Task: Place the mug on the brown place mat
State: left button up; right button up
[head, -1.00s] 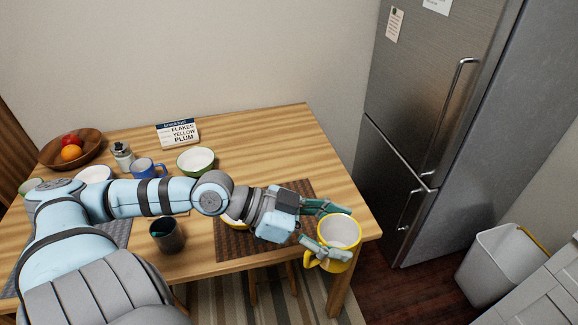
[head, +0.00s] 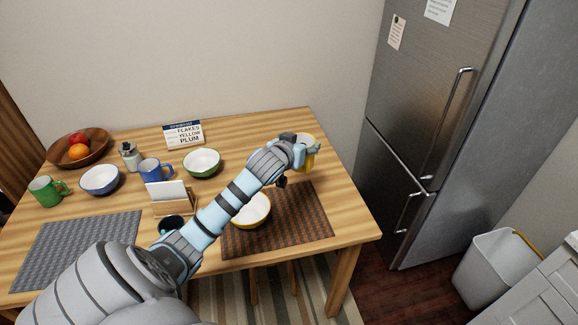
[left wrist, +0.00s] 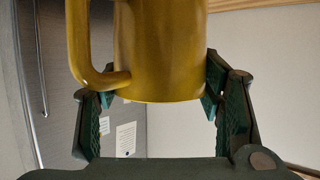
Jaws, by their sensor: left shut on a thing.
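My left gripper (head: 304,155) is shut on the yellow mug (head: 309,161), near the right side of the table and just beyond the far edge of the brown place mat (head: 305,215). The mug looks upright in the head view; I cannot tell its height above the table. In the left wrist view the mug (left wrist: 160,50) sits between the green fingers of the gripper (left wrist: 160,85), with its handle to the left. A yellow bowl (head: 257,207) stands on the left part of the mat, its edge partly behind my arm. My right gripper is not in view.
A green bowl (head: 202,163), blue mug (head: 156,171), blue bowl (head: 100,181), green mug (head: 47,191), shaker (head: 130,156) and sign (head: 184,134) stand to the left. A napkin holder (head: 170,197) is beside my arm. The mat's right part is clear.

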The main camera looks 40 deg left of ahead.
pick_arm(q)
notch_tip(320, 180, down, 15)
jog(key=b, duration=0.3)
jog(key=shift+f+b, duration=0.1)
jog(key=shift+b, duration=0.25)
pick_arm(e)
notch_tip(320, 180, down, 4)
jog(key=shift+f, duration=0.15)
pick_arm(q)
jog(key=shift+f, duration=0.1)
jog(key=o, duration=1.4)
jog(key=shift+r, duration=0.2)
jog(key=p+v, duration=0.3)
jog(key=v, duration=0.9)
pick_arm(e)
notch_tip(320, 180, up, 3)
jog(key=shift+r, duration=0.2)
pick_arm(q)
jog(key=shift+f, duration=0.15)
